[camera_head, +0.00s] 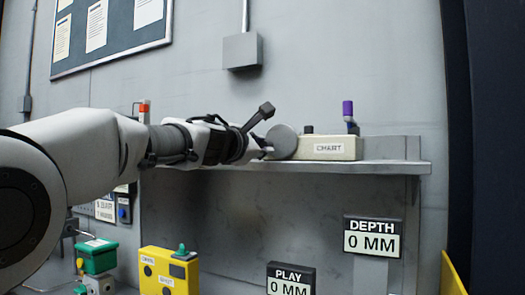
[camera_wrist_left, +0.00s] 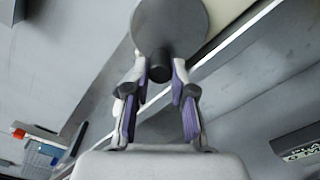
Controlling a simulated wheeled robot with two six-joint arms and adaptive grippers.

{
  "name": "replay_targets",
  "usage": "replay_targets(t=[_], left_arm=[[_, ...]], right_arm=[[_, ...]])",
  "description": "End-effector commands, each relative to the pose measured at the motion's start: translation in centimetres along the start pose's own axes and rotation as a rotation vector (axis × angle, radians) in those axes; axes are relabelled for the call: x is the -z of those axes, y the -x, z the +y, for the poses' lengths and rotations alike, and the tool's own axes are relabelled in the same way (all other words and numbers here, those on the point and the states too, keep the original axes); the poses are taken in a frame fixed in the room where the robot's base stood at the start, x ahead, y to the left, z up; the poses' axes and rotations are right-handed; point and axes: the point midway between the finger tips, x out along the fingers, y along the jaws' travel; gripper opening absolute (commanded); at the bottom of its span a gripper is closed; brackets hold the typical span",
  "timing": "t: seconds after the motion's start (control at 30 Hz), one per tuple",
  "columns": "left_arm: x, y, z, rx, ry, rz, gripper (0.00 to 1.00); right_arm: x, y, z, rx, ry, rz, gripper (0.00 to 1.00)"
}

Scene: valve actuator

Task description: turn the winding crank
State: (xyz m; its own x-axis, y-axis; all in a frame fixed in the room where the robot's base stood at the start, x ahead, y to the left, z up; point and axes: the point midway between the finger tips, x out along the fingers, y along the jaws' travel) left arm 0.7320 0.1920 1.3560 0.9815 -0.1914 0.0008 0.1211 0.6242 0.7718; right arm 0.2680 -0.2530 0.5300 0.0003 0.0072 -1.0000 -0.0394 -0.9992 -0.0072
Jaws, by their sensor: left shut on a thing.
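The winding crank shows as a round grey disc (camera_head: 282,142) at the left end of the cream box labelled CHART (camera_head: 328,148), on a wall shelf. In the left wrist view the disc (camera_wrist_left: 170,22) is at the top, with a short dark knob (camera_wrist_left: 160,66) sticking out towards me. My left gripper (camera_head: 265,151) reaches in from the left, beside the disc. In the left wrist view its purple-padded fingers (camera_wrist_left: 160,72) are closed on both sides of the knob. In the head view the knob is hidden by the fingers. My right gripper is in neither view.
The grey shelf (camera_head: 390,168) runs under the box. A purple-topped piece (camera_head: 348,112) stands at the box's right end. Below are a DEPTH display (camera_head: 373,237), a PLAY display (camera_head: 291,279), a yellow control box (camera_head: 169,272) and a green-topped device (camera_head: 96,256).

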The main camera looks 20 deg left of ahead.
Motion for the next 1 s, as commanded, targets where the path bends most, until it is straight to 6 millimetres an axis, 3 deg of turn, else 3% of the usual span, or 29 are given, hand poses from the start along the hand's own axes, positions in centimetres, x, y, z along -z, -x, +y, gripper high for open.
replay_targets(t=[1.0], left_arm=[[-1.9,0.0,2.3,-0.003,-0.941,0.000,0.00]], right_arm=[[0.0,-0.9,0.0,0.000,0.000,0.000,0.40]])
